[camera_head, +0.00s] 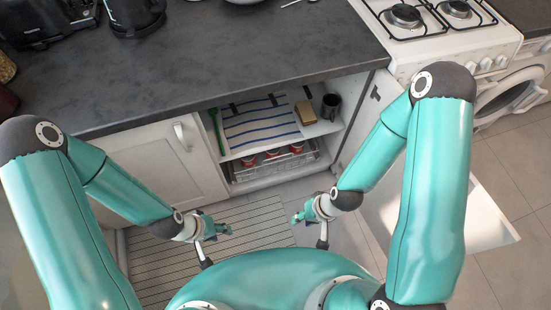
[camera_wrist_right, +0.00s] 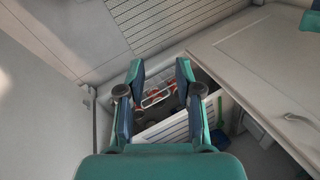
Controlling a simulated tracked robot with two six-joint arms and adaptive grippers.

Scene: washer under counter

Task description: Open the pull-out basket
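The wire pull-out basket (camera_head: 272,166) sits low inside the open cabinet, under a shelf, with several red-lidded jars or cans (camera_head: 249,161) in it. It appears pushed in. In the right wrist view, its wire front (camera_wrist_right: 156,97) shows between my fingers, farther off. My right gripper (camera_head: 301,217) is in front of the cabinet, apart from the basket; the right wrist view shows it open and empty (camera_wrist_right: 160,72). My left gripper (camera_head: 222,229) is in front of and left of the opening, touching nothing visible; its fingers are too small to judge.
The open cabinet door (camera_head: 398,215) stands at right. A closed door (camera_head: 167,163) is at left. A striped mat (camera_head: 200,262) covers the floor.

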